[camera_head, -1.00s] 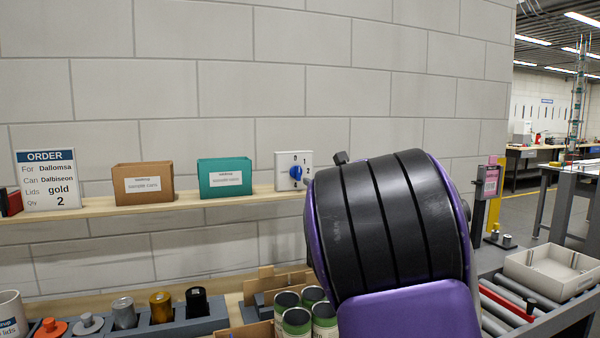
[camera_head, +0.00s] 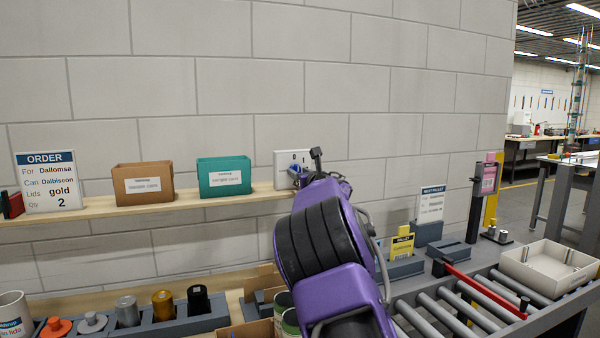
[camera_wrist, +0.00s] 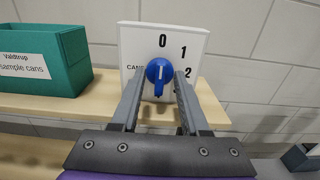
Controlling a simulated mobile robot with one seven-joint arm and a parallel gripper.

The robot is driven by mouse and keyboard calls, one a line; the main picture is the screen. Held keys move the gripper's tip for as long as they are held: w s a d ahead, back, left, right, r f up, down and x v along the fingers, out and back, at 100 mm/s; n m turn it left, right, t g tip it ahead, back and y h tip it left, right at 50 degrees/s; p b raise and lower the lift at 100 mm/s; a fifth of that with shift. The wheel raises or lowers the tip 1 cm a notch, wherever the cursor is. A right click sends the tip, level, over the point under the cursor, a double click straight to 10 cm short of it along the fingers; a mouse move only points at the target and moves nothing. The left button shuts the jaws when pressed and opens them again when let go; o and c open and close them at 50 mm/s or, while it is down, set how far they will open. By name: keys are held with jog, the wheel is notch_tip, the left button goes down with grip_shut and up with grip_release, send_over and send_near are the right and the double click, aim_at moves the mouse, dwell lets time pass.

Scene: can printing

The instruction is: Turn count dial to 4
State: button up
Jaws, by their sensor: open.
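The count dial is a white plate (camera_head: 283,160) on the wall shelf with a blue knob (camera_wrist: 158,71). In the wrist view the plate (camera_wrist: 135,52) shows 0 at the top, 1 at upper right and 2 at right; lower numbers are hidden behind my fingers. The knob's grip bar hangs roughly vertical with a white mark; which number it points to I cannot tell. My gripper (camera_wrist: 160,75) is open, its two fingers reaching toward the plate on either side of the knob. Contact is not clear. In the head view my arm partly covers the dial.
A teal box (camera_head: 223,177) and a brown box (camera_head: 143,184) stand left of the dial on the wooden shelf (camera_head: 100,208). An order sign (camera_head: 48,181) stands further left. Lids and cans sit below; a roller conveyor (camera_head: 465,305) lies at right.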

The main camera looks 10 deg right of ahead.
jog(key=shift+c, duration=0.3)
grip_shut()
